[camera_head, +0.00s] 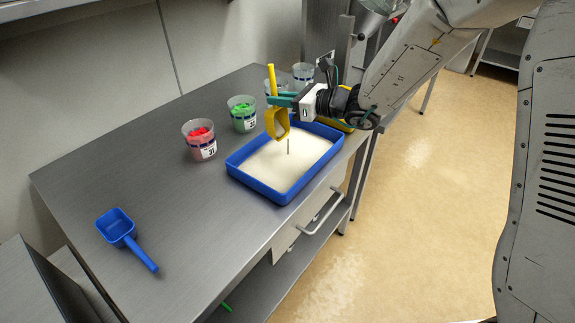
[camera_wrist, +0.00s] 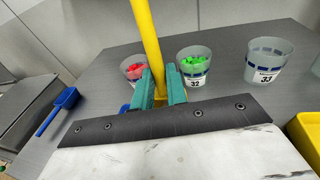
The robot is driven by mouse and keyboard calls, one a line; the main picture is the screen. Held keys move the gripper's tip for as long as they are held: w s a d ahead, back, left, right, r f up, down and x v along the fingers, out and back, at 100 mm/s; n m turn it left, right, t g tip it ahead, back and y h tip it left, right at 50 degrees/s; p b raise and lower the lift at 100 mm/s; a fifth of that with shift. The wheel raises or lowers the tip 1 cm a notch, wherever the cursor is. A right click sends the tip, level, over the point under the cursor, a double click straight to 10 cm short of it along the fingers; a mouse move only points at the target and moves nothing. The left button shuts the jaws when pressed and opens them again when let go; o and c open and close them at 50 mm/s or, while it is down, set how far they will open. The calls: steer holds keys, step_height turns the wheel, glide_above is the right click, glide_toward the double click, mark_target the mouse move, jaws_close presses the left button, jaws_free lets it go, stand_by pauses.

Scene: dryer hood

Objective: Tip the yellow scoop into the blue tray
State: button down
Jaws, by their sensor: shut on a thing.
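The yellow scoop (camera_head: 277,123) is in my gripper (camera_head: 280,100), which is shut on its handle. In the head view the handle points up and the scoop's bowl hangs below the fingers, over the far left part of the blue tray (camera_head: 285,195). The tray lies on the steel table and holds a pale, level filling. In the wrist view the yellow handle rises between the teal fingers of my gripper (camera_wrist: 160,90); the bowl is hidden there. I cannot tell what the bowl holds.
Clear cups with red pieces (camera_head: 201,141) and green pieces (camera_head: 242,114) stand left of the tray, with more cups behind. A blue scoop (camera_head: 118,228) lies at the table's near left. A yellow container (camera_wrist: 306,140) shows at right in the wrist view. The table's middle is clear.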

steer(key=shift+s+d+f+n+t+y, duration=0.1)
steer(key=shift+s+d+n+t+y, duration=0.1)
steer(key=shift+s+d+t+y, duration=0.35)
steer(key=shift+s+d+f+n+t+y, duration=0.1)
steer(key=shift+s+d+n+t+y, duration=0.15)
steer(key=shift+s+d+y, duration=0.5)
stand_by(1.7)
